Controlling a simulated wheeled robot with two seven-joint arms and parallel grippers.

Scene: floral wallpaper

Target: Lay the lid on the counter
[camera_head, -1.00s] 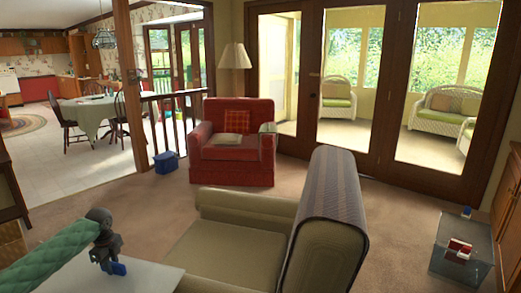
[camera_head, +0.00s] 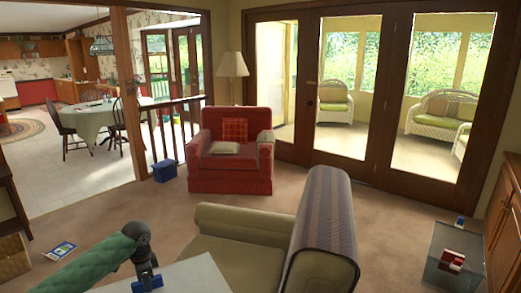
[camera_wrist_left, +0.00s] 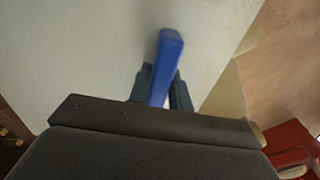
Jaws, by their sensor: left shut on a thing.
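My left gripper (camera_head: 147,282) is low in the head view, at the end of the green-sleeved arm from the left. Its jaws (camera_wrist_left: 166,90) are shut on a blue thing (camera_wrist_left: 168,50), which shows in the left wrist view as a narrow bar, seen nearly edge-on. It may be the lid; its full shape cannot be told. A bit of blue also shows at the gripper in the head view. A pale flat surface (camera_head: 200,277) lies below the gripper and fills much of the wrist view (camera_wrist_left: 75,50); whether the blue thing touches it cannot be told. My right gripper is out of view.
A beige armchair (camera_head: 235,250) with a striped back stands just beyond the pale surface. A red armchair (camera_head: 230,170) and a blue box (camera_head: 165,170) are farther off. A glass table (camera_head: 450,255) stands at right. The carpet between is open.

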